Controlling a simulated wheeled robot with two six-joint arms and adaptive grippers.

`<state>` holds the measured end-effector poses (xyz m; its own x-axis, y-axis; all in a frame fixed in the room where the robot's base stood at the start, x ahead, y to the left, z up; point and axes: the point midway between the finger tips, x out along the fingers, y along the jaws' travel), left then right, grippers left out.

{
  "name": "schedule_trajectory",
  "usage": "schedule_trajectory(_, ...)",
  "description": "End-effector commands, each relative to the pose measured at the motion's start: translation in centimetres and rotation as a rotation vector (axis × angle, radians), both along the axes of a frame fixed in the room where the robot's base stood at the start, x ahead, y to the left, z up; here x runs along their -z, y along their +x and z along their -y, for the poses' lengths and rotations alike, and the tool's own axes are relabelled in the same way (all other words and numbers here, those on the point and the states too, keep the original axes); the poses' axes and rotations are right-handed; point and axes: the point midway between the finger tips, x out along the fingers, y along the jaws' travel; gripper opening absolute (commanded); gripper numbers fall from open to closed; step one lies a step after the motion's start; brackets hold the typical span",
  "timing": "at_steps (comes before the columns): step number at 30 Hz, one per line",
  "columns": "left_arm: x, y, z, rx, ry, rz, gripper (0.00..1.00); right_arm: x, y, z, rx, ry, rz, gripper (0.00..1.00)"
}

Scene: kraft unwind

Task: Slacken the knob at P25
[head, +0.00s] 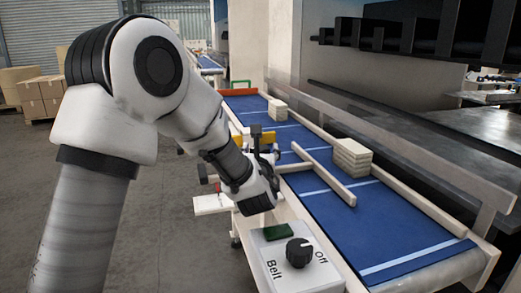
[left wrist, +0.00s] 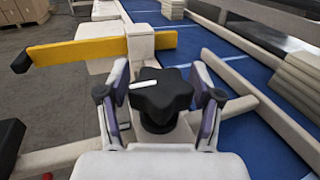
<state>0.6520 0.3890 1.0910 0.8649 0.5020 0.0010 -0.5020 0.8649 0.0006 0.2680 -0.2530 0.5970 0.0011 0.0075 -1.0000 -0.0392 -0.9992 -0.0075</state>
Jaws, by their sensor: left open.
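A black star-shaped knob (left wrist: 163,90) with a white mark on one lobe stands on a short black stem in the left wrist view. My left gripper (left wrist: 159,104) is open, with one finger on each side of the knob and a visible gap at both sides. In the head view my left gripper (head: 264,155) reaches down at the near side of the conveyor. The knob cannot be made out clearly there. No P25 label is readable. My right gripper is not in view.
A yellow bar (left wrist: 75,50) lies beyond the knob at left. A blue conveyor belt (head: 345,222) carries a pale stack (head: 351,158) and a slanted pale guide rail (head: 323,173). A control box with a black dial (head: 299,251) marked Belt and Off stands in front.

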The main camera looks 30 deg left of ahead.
Motion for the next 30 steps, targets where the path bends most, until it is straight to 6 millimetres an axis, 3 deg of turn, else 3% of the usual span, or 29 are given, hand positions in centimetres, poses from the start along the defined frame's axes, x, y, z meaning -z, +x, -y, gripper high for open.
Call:
schedule_trajectory(1,0.0,0.0,0.0,0.0,0.0,0.0,0.62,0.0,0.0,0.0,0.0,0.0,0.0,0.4)
schedule_trajectory(5,0.0,0.0,0.0,0.0,0.0,0.0,0.16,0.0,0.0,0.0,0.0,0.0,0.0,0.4)
schedule_trajectory(6,0.0,0.0,0.0,0.0,0.0,0.0,0.1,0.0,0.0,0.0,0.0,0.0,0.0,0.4)
schedule_trajectory(20,0.3,-0.1,0.0,-0.008,-0.002,-0.005,0.07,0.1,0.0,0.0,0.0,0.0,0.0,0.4)
schedule_trajectory(30,0.6,-0.2,-0.1,-0.134,-0.001,-0.007,0.07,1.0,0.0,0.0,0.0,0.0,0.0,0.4)
